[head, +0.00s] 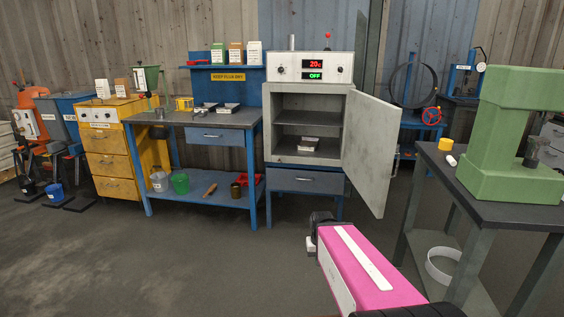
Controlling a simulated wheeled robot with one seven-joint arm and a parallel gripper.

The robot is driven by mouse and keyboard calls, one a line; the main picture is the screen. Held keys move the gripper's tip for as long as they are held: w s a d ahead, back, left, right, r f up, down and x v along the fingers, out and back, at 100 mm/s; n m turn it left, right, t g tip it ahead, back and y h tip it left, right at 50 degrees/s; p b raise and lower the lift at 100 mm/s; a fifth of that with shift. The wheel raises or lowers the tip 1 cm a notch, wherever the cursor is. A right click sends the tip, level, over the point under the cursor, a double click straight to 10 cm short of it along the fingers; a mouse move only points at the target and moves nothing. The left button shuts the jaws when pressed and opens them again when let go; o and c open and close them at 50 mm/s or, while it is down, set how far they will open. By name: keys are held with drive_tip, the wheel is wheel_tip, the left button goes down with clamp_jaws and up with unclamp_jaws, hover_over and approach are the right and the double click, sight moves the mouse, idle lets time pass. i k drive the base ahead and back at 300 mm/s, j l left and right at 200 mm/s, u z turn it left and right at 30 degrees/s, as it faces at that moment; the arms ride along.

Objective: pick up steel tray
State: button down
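A small light metal tray (309,144) sits on the lower shelf inside the open oven (308,68), with something dark in it or under it. Two more small trays with dark insides stand on the blue workbench (185,119): a left tray (205,107) and a right tray (229,108). I cannot tell from here which of these is steel. My gripper (314,234) is at the end of my pink arm, low in front of the oven and apart from all trays. Its fingers are not clearly seen.
The oven door (371,149) hangs open to the right. A dark-topped table (500,193) with a green machine (513,135) stands at right. The floor (180,260) in front is clear.

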sight(305, 143)
drive_tip(key=i+l, duration=0.75)
